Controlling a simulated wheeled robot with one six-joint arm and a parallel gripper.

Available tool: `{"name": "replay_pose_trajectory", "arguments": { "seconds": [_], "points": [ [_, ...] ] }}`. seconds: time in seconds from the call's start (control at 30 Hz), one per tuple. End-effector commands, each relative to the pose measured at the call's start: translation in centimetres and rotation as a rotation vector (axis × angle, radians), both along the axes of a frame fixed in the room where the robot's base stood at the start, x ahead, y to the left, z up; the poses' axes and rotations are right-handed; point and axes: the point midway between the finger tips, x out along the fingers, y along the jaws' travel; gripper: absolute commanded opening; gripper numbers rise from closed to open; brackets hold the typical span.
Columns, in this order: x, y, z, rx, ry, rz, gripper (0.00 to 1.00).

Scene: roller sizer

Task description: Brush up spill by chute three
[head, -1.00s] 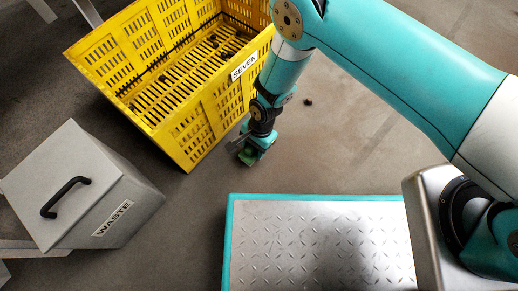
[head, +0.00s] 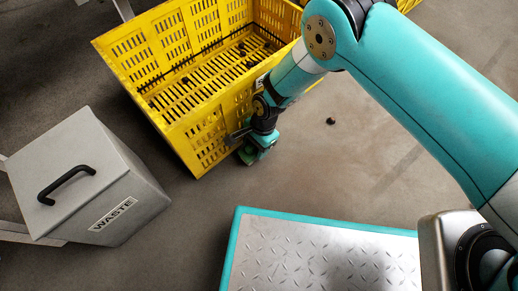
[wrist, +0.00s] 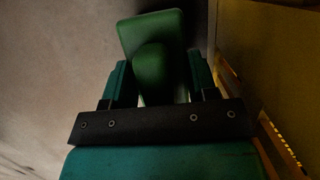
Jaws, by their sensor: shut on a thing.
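My gripper (head: 258,150) is low over the floor, close beside the right-hand outer wall of a yellow slatted crate (head: 190,125). It is shut on a green object (wrist: 150,35), which looks like a hand brush with a rounded grip (wrist: 155,70). Any bristles are hidden. In the head view only a little of the green shows under the jaws. A small dark lump (head: 331,121) lies on the bare floor to the right of my gripper. No chute label is in view.
A grey bin (head: 95,185) marked WASTE, with a black handle on its lid, stands at the left. Several dark lumps (head: 248,62) lie in the crate. The crate wall (wrist: 262,70) rises close on the right in the wrist view. Floor to the right is mostly clear.

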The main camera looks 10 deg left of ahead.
Motion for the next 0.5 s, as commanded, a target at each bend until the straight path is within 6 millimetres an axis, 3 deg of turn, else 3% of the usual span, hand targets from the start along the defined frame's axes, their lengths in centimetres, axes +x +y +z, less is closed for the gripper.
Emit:
{"name": "replay_pose_trajectory", "arguments": {
  "seconds": [0.33, 0.5],
  "points": [
    [-1.9, 1.4, 0.3, 0.0, 0.001, 0.003, 0.31],
    [-2.4, 1.0, 0.4, -0.002, 0.003, 0.001, 0.31]
  ]
}}
